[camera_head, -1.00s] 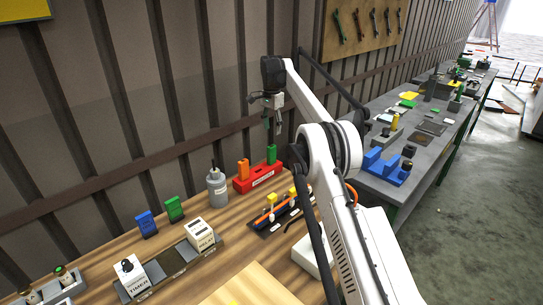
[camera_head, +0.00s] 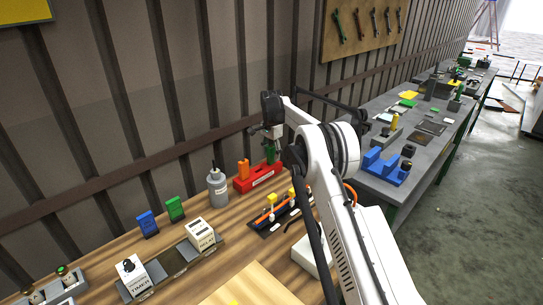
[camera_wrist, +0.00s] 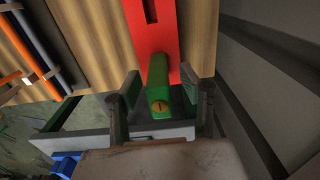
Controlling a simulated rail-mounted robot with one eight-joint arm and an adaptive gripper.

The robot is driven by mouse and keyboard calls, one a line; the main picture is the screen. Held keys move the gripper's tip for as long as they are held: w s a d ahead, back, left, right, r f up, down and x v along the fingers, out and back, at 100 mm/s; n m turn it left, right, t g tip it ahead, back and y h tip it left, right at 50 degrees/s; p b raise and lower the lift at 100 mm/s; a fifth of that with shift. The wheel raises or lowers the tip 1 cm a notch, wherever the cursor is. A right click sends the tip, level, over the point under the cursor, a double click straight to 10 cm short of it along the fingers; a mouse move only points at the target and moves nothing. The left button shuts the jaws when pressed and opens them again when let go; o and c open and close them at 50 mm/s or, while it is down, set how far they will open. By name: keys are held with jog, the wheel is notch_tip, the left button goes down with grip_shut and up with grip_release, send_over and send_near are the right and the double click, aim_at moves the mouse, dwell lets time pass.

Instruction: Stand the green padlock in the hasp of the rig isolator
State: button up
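The green padlock (camera_wrist: 158,84) stands in the right end of a red rack (camera_head: 263,178); its green body also shows in the head view (camera_head: 271,156), partly hidden by my gripper. In the wrist view its round brass-coloured keyhole face points toward the camera. My gripper (camera_wrist: 160,92) is open, with one finger on each side of the padlock and narrow gaps visible; it also shows above the rack in the head view (camera_head: 270,147). I cannot pick out the rig isolator's hasp with certainty.
An orange padlock (camera_head: 243,169) stands in the same rack. Blue (camera_head: 147,224) and green (camera_head: 175,209) blocks stand near the wall.

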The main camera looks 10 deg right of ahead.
jog(key=shift+f, duration=0.6)
grip_shut()
jog(key=shift+r, duration=0.1)
